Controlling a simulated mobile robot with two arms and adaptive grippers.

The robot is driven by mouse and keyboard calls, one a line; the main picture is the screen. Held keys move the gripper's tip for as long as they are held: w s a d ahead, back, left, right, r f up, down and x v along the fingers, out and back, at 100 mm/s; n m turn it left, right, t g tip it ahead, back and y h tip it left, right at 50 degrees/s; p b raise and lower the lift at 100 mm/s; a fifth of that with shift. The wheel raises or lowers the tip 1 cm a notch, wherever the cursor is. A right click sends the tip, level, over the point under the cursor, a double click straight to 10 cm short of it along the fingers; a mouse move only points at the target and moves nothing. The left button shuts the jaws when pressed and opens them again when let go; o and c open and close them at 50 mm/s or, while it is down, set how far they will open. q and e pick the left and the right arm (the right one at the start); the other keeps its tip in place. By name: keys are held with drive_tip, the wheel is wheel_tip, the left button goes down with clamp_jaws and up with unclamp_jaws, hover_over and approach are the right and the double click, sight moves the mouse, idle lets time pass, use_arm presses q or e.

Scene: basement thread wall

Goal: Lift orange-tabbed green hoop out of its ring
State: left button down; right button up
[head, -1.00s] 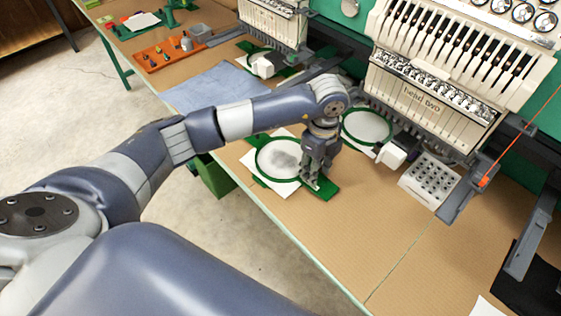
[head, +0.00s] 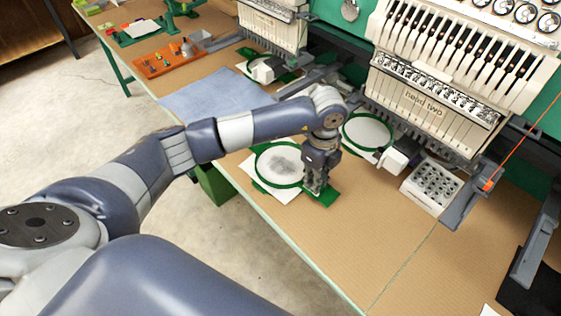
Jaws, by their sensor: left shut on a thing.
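A round green hoop (head: 262,184) with white fabric and a grey patch inside lies near the front edge of the tan table. White sheet material sticks out from under it. My left gripper (head: 317,188) points down at the hoop's right side, shut on a part there. A green piece (head: 328,199) shows at the fingertips. No orange tab can be made out; the fingers hide that part of the rim. I cannot tell whether the hoop is raised from its ring. My right gripper is not in view.
Another green hoop (head: 368,146) sits behind, under the embroidery machine head (head: 425,88). A white tray of small round items (head: 431,185) stands to the right. A blue cloth (head: 215,92) lies left. The table (head: 340,240) is clear in front and right.

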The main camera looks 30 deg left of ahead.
use_arm(q)
drive_tip(key=shift+r, duration=0.15)
drive_tip(key=shift+r+p, duration=1.05)
drive_tip(key=shift+r, duration=0.45)
wheel_tip(320, 180, up, 6)
drive_tip(key=p, duration=0.4)
drive_tip(key=shift+f, duration=0.2)
